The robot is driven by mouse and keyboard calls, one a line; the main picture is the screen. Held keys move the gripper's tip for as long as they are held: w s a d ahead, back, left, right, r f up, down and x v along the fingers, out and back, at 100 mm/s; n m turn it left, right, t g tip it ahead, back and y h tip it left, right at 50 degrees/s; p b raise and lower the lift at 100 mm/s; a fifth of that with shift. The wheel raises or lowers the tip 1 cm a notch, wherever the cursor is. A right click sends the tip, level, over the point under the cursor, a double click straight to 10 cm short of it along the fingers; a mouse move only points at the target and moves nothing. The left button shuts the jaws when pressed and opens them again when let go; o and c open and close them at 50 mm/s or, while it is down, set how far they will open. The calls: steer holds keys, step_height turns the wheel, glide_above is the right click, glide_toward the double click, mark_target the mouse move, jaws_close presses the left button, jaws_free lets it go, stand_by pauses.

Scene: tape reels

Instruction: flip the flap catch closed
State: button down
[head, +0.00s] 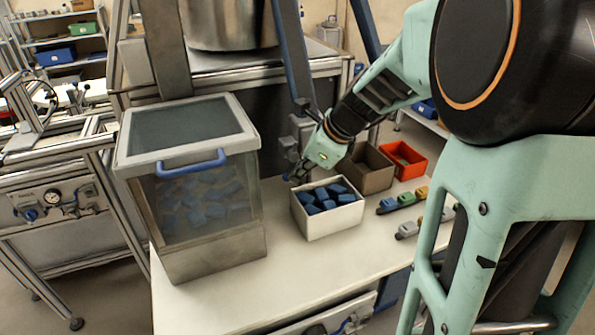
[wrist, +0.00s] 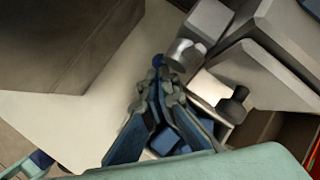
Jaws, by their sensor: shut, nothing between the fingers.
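My gripper (head: 293,178) points down at the back of the white table (head: 205,300), just behind and left of the white box. In the wrist view my gripper (wrist: 160,75) is shut and empty. A grey fixture (head: 300,127) hangs on the post behind my gripper. In the wrist view a grey block with a rounded metal end (wrist: 186,55) lies close right of the fingertips; I cannot tell whether they touch. A black knob (wrist: 235,103) is farther right. I cannot tell which part is the flap catch, or whether it is open or closed.
A clear-fronted bin (head: 257,228) with blue pieces, a grey lid and a blue handle (head: 190,164) stands left. The white box (head: 336,224) holds blue blocks. A brown box (head: 372,180), an orange bin (head: 417,165) and several coloured pieces are right. The table's front is clear.

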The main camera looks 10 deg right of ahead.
steer(key=shift+a+y, duration=0.1)
steer(key=shift+y, duration=0.4)
steer(key=y, duration=0.1)
steer(key=m+y, duration=0.1)
steer(key=y, duration=0.1)
steer(key=shift+s+a+r, duration=0.1)
steer(key=shift+a, duration=0.25)
steer(key=y+p, duration=0.1)
steer(key=m+y, duration=0.1)
steer(key=y, duration=0.1)
steer(key=a+r+m+y+p, duration=0.1)
steer(key=y, duration=0.1)
steer(key=shift+a+p, duration=0.1)
steer(key=shift+p, duration=0.25)
steer(key=shift+s, duration=0.1)
steer(key=shift+d+p, duration=0.45)
steer(key=shift+d, duration=0.35)
